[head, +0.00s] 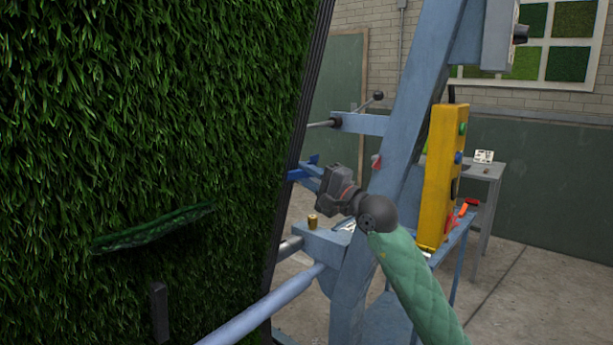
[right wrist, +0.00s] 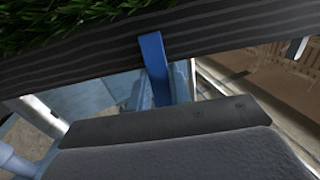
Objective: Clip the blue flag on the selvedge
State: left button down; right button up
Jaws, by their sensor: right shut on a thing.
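The turf's selvedge (head: 291,165) is a dark ribbed strip down the right edge of the green turf. It crosses the right wrist view (right wrist: 80,72) as a grey striped band. My right gripper (head: 322,180) is just right of this edge and shut on the blue flag (head: 298,174). In the right wrist view the flag (right wrist: 153,68) reaches up from the gripper and its top end overlaps the selvedge's lower border. I cannot tell whether it grips the edge. A dark piece low on the turf, perhaps my left gripper (head: 158,312), shows no clear jaws.
A blue-grey frame post (head: 405,130) stands behind my right gripper, with a yellow control box (head: 442,175) on its right. A pale blue roller bar (head: 265,308) runs below. A small brass-coloured piece (head: 312,221) sits on the frame ledge. A side table (head: 480,172) stands farther back.

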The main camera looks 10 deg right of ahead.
jog(key=shift+b, duration=0.35)
dwell(0.3)
jog(key=shift+s, duration=0.1)
dwell(0.3)
jog(key=o, duration=0.9)
jog(key=shift+s+d, duration=0.1)
jog(key=shift+d, duration=0.05)
